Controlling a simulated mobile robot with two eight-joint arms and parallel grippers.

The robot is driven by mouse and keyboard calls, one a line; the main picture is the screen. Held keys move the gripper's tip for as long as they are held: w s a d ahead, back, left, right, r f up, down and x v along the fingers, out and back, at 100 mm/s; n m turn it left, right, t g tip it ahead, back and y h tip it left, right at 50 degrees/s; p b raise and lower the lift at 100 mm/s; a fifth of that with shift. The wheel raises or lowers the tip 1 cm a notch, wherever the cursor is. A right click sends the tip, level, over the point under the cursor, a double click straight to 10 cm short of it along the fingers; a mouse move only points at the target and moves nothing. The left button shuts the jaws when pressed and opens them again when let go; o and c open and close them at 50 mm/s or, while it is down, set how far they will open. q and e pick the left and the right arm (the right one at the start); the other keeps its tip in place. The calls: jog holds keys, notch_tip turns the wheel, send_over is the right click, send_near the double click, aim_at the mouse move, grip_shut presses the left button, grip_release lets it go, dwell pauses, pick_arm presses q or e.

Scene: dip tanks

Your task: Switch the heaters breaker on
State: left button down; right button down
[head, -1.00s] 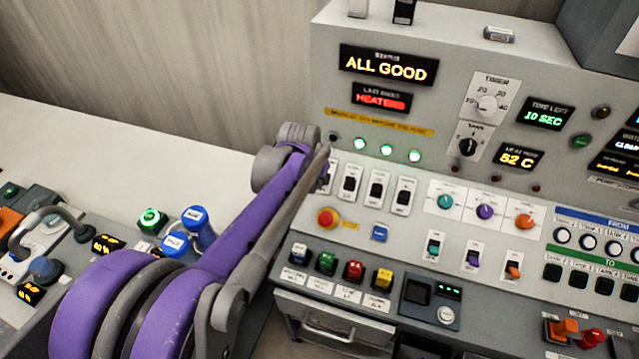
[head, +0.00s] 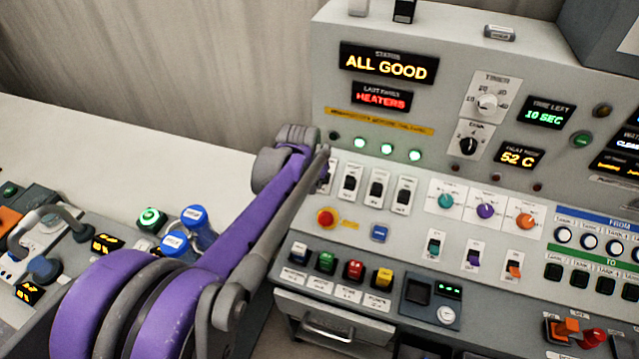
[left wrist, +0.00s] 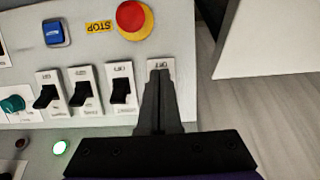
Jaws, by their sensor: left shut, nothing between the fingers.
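A row of black breaker switches on white plates stands on the sloping grey panel, such as this one (head: 349,188). Their small labels are too blurred to tell which is the heaters breaker. My left gripper (head: 325,163) is at the leftmost switch of the row and hides most of it. In the left wrist view, my shut fingers (left wrist: 160,78) lie over the plate (left wrist: 162,64) of that end switch; its lever is hidden, and contact cannot be told. Above the row, one lamp (head: 333,136) is dark and three are green. A red display (head: 382,97) reads HEATERS. My right gripper is not in view.
A red stop button (head: 326,217) and a blue button (head: 379,233) sit below the breakers. Coloured knobs and toggles lie to the right. The status display (head: 388,65) reads ALL GOOD. Blue-topped knobs (head: 193,215) stand left of my arm.

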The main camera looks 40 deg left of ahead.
pick_arm(q)
jog(key=shift+f+b, duration=0.8)
jog(key=shift+f, duration=0.6)
jog(key=shift+w+a+r, duration=0.15)
jog(key=shift+w+r, duration=0.05)
jog(key=shift+w, duration=0.35)
jog(key=shift+w+a+r, duration=0.15)
jog(key=shift+w+r, duration=0.05)
jog(key=shift+w, duration=0.3)
jog(key=shift+w+a+p, duration=0.1)
jog(key=shift+w+p, duration=0.2)
jog(key=shift+r, duration=0.1)
jog(key=shift+s+d+r+p, duration=0.2)
jog(key=shift+s+r+p, duration=0.1)
jog(key=shift+s, duration=0.35)
jog(key=shift+s+d+r+p, duration=0.2)
jog(key=shift+s+r, duration=0.15)
jog(key=shift+s, duration=0.25)
jog(key=shift+s+d+r+p, duration=0.2)
jog(key=shift+s+r, duration=0.1)
jog(key=shift+s, duration=0.35)
